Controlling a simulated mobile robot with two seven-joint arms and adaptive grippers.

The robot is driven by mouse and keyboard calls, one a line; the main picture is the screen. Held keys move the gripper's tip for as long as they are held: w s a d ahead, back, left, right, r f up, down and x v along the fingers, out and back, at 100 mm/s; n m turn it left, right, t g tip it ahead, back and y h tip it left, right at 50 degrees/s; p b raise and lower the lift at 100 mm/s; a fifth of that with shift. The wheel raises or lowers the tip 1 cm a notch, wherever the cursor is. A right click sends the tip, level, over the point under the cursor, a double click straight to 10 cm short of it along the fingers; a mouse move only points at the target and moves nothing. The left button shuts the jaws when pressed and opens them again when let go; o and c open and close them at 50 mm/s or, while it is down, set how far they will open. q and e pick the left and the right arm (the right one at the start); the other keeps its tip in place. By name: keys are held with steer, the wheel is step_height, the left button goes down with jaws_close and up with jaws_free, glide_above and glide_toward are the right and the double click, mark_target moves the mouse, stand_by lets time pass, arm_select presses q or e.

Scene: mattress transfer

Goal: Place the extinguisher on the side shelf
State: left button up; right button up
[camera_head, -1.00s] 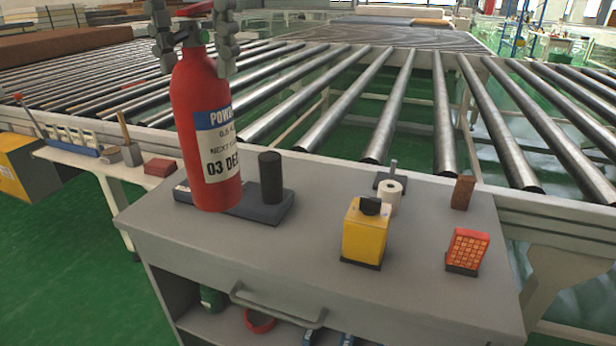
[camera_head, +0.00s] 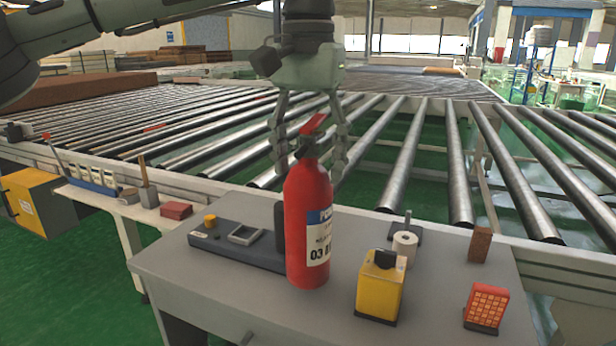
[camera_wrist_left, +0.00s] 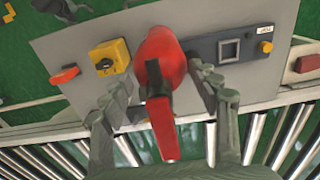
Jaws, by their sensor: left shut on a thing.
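The red fire extinguisher (camera_head: 308,215) is upright over the grey cabinet top (camera_head: 230,305), in front of a dark device base. I cannot tell whether its bottom touches the surface. My left gripper (camera_head: 311,160) reaches down from above, its fingers on both sides of the extinguisher's red handle and neck. It is shut on the extinguisher. The left wrist view shows the red extinguisher top (camera_wrist_left: 160,58) between the fingers. A narrow white side shelf (camera_head: 128,207) stands left of the cabinet. My right gripper is not in view.
The dark device base (camera_head: 215,243) lies behind the extinguisher. A yellow box (camera_head: 380,290), white roll (camera_head: 404,246), brown block (camera_head: 480,244) and red-orange box (camera_head: 486,306) stand to the right. The side shelf carries a red block (camera_head: 176,210) and small items. A roller conveyor (camera_head: 400,150) runs behind.

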mark_target(308, 180)
arm_select(q)
steer(key=shift+f, duration=1.45)
steer(key=o, duration=1.9)
